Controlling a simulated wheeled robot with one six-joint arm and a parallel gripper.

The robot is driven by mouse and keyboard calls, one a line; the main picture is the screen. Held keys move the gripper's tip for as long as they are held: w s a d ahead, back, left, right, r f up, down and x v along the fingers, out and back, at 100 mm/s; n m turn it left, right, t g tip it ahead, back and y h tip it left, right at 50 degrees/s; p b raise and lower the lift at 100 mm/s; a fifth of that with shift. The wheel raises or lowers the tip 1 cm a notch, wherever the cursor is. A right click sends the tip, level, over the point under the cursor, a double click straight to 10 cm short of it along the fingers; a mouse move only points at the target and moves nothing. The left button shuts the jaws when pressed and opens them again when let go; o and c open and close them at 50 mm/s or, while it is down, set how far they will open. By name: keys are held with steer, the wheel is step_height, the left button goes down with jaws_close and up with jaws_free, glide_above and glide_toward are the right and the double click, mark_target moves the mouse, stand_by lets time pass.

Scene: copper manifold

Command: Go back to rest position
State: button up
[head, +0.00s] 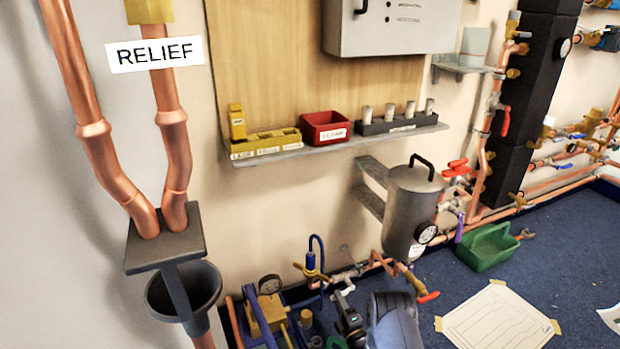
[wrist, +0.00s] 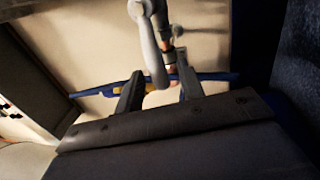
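My gripper (head: 346,318) is low in the head view, at the bottom edge right of centre, with my dark wrist beside it. It is close to the blue-handled valve gear and the copper pipework near the floor. In the wrist view my gripper (wrist: 160,80) shows two dark fingers standing apart. I see nothing clearly held between them. A grey pipe with copper ends (wrist: 158,50) lies beyond the fingertips. A long blue bar (wrist: 100,90) crosses behind the fingers. How far these are from the fingertips I cannot tell.
A grey tank (head: 412,205), a green tote (head: 487,246) and a paper sheet (head: 498,318) lie to the right. A black funnel (head: 183,300) hangs at left. A wall shelf (head: 340,143) carries a red bin (head: 325,127). Open blue floor (head: 560,255) lies right.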

steer(key=shift+x, duration=1.05)
steer(key=shift+s, duration=0.1)
steer(key=p+v, duration=0.3)
steer(key=v, duration=0.8)
steer(key=b+x, duration=0.3)
steer(key=x, duration=0.7)
steer(key=shift+w+a+f+b, duration=0.1)
steer(key=shift+w+a+b, duration=0.05)
steer(key=shift+w+b, duration=0.25)
steer(key=shift+w+r, duration=0.2)
steer(key=shift+r, duration=0.15)
steer(key=shift+r+m+h, duration=0.3)
steer(key=shift+r+m, duration=0.05)
steer(key=shift+m, duration=0.75)
